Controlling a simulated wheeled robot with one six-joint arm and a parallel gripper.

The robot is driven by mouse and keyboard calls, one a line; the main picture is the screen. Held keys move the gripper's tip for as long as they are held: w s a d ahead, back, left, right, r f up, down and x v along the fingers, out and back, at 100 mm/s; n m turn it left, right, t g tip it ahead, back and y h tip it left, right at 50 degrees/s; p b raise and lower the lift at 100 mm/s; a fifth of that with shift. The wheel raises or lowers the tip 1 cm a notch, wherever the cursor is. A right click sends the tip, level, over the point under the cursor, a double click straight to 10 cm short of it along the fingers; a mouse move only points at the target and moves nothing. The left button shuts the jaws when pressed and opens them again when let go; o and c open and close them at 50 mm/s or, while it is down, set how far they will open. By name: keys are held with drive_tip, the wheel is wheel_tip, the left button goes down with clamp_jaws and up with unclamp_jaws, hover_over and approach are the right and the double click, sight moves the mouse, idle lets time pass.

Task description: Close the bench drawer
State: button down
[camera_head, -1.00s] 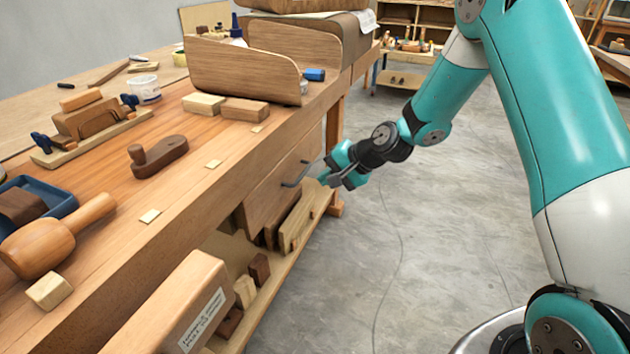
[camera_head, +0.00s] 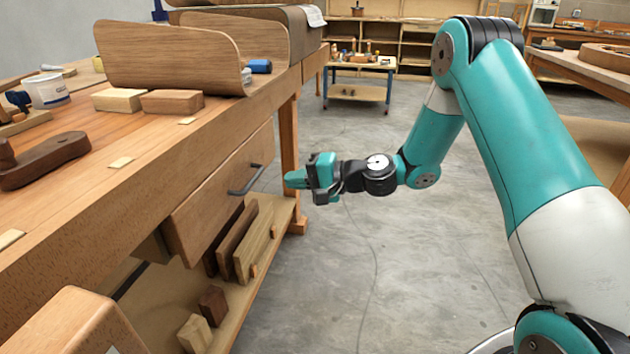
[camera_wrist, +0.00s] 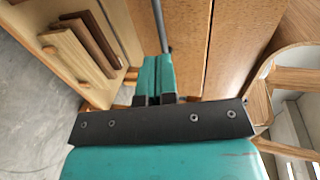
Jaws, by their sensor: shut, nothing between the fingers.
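The bench drawer (camera_head: 222,190) is a wooden front under the workbench top, with a dark bar handle (camera_head: 246,180). It seems to stand out a little from the bench, but how far is hard to tell. My gripper (camera_head: 291,180) is shut and empty, to the right of the handle, with a visible gap in the head view. In the wrist view my gripper's fingers (camera_wrist: 152,78) are together, pointing towards the drawer front (camera_wrist: 185,40). The handle (camera_wrist: 161,25) shows just beyond the fingertips. A dark gap runs along one edge of the drawer front.
The workbench top (camera_head: 130,165) holds wooden blocks (camera_head: 172,102) and a curved wooden form (camera_head: 170,60). A lower shelf (camera_head: 262,255) carries upright boards (camera_head: 254,245) below the drawer. A bench leg (camera_head: 289,140) stands behind my gripper. The concrete floor (camera_head: 330,280) to the right is clear.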

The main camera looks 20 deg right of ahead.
drive_tip(key=x, duration=0.7)
drive_tip(key=shift+a+b, duration=0.3)
drive_tip(key=shift+b, duration=0.1)
drive_tip(key=shift+w, duration=0.2)
